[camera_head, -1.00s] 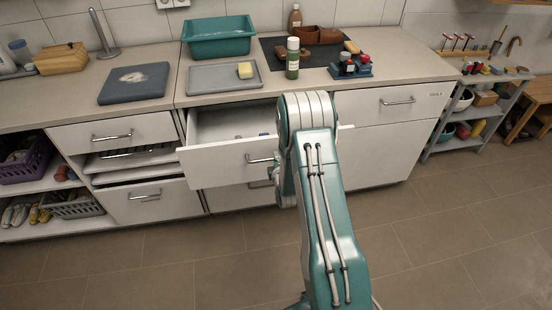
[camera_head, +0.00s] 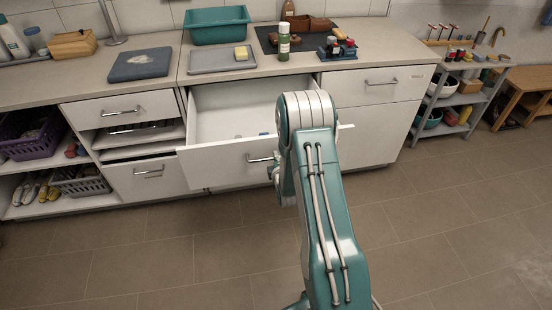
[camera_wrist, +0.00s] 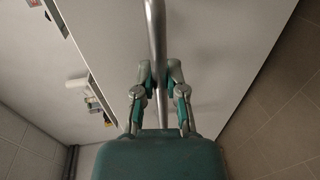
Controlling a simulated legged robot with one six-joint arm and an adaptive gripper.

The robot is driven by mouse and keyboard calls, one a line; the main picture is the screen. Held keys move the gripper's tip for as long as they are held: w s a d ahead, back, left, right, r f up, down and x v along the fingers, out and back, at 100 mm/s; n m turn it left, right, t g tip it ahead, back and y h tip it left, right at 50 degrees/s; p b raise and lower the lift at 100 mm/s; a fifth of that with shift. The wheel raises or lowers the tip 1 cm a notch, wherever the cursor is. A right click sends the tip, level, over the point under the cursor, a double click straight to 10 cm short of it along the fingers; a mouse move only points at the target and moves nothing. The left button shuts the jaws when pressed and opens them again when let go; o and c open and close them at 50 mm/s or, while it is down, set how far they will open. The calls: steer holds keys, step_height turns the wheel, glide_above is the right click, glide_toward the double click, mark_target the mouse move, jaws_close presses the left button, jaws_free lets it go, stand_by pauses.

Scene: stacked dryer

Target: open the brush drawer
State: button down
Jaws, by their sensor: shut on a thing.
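The white drawer (camera_head: 222,165) in the middle of the counter stands well open, and its pale inside shows. A small blue item (camera_head: 263,134) lies in it, too small to make out. Its bar handle (camera_head: 258,159) is partly hidden behind my arm in the head view. In the wrist view, my gripper (camera_wrist: 158,82) is shut on the metal handle (camera_wrist: 155,30), with one finger on each side of the bar. The white drawer front (camera_wrist: 215,50) fills much of that view. My gripper is mostly hidden in the head view.
Closed drawers with bar handles (camera_head: 122,111) (camera_head: 381,82) flank the open one. The counter holds a teal basin (camera_head: 218,30), a grey tray (camera_head: 208,62) and a green bottle (camera_head: 284,45). The tiled floor (camera_head: 180,265) in front is clear.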

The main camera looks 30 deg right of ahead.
steer(key=shift+s+f, duration=0.15)
steer(key=shift+f, duration=0.15)
steer(key=c, duration=0.7)
jaws_free()
steer(key=shift+r, duration=0.1)
steer(key=v, duration=1.1)
steer(key=shift+s+a, duration=0.2)
steer(key=shift+s, duration=0.1)
steer(key=shift+r, duration=0.1)
